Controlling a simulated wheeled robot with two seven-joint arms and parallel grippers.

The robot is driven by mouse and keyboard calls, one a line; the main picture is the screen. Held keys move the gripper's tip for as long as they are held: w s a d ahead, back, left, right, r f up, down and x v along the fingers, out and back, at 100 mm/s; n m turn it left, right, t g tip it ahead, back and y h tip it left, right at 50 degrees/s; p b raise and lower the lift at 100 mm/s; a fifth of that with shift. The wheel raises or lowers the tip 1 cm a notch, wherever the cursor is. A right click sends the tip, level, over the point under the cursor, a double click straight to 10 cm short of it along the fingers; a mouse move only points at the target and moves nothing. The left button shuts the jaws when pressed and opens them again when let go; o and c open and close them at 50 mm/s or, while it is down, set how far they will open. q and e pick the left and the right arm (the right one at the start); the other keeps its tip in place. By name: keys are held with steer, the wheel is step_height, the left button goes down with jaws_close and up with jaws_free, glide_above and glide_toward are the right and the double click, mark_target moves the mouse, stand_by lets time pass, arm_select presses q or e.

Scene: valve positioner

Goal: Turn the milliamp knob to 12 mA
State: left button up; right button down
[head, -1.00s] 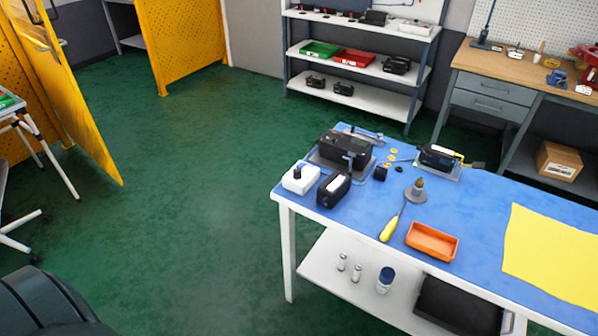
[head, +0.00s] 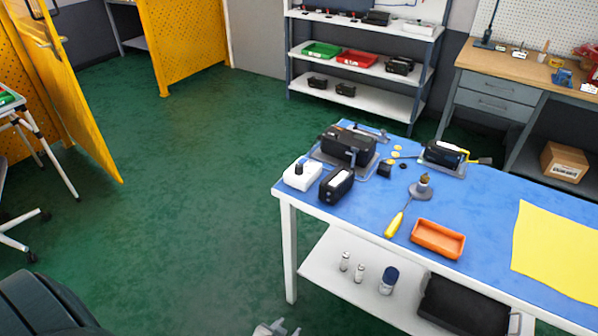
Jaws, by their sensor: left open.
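A white box with a black knob on top (head: 301,173) stands at the left corner of the blue-topped table; it looks like the milliamp source, but its scale is too small to read. A black valve positioner (head: 347,145) sits on a plate just behind it. My left gripper (head: 282,329) is only partly in view at the bottom edge, low in front of the table and well away from the knob. It is open, with nothing seen between its fingers. My right gripper is not in view.
Close to the white box stands a black handheld device (head: 336,185). A yellow-handled screwdriver (head: 394,225), an orange tray (head: 438,239) and a yellow sheet (head: 557,250) lie further right on the table (head: 480,205). The green floor left of the table is clear.

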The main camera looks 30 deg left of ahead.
mark_target(298, 169)
arm_select(q)
steer(key=w+a+r+n+t+b, duration=0.1)
steer(key=w+a+r+t, duration=0.15)
steer(key=w+r, duration=0.85)
steer(key=w+a+r+n+t+y+b, duration=0.1)
steer(key=r+t, duration=0.1)
steer(key=r, duration=0.7)
steer(key=w+a+r+n+t+y, duration=0.1)
steer(key=w+a+r+t+y, duration=0.1)
steer(key=r, duration=0.8)
steer(key=w+a+r+n+t+y+b, duration=0.1)
steer(key=a+r+t, duration=0.1)
steer(key=r, duration=0.7)
steer(key=shift+w+a+r+y+b, duration=0.15)
steer(key=shift+w+r+y+b, duration=0.1)
steer(key=shift+r+y+b, duration=0.1)
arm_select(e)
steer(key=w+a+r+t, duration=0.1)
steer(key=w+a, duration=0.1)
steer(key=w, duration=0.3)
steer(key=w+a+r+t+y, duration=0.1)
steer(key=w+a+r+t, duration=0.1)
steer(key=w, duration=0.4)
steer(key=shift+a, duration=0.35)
arm_select(q)
steer(key=shift+w, duration=0.1)
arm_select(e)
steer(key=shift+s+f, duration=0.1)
